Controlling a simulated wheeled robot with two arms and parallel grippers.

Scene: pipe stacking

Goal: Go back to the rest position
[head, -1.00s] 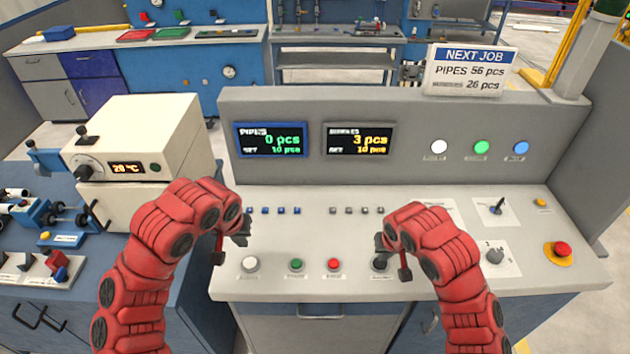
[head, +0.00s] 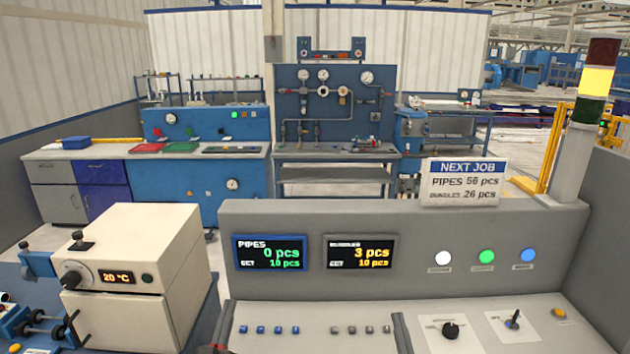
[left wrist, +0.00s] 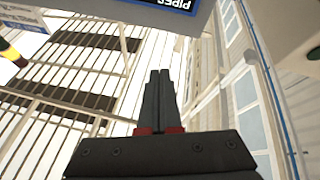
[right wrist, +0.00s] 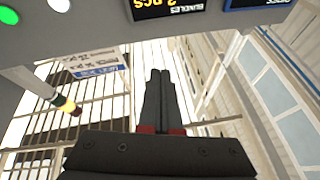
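My left gripper (left wrist: 160,76) is shut and empty in the left wrist view, its two dark fingers side by side. My right gripper (right wrist: 160,76) looks the same in the right wrist view, shut with nothing between the fingers. In the head view, only a thin dark part of each shows at the bottom edge, the left one (head: 222,326) and the right one (head: 402,333), over the control console (head: 300,318). The arms are otherwise out of the head view.
The console's back panel has a pipes display (head: 270,253) reading 0 pcs and a bundles display (head: 361,252) reading 3 pcs. A NEXT JOB sign (head: 460,182) stands on top. A cream oven box (head: 140,265) is at left. A signal tower (head: 597,80) glows yellow.

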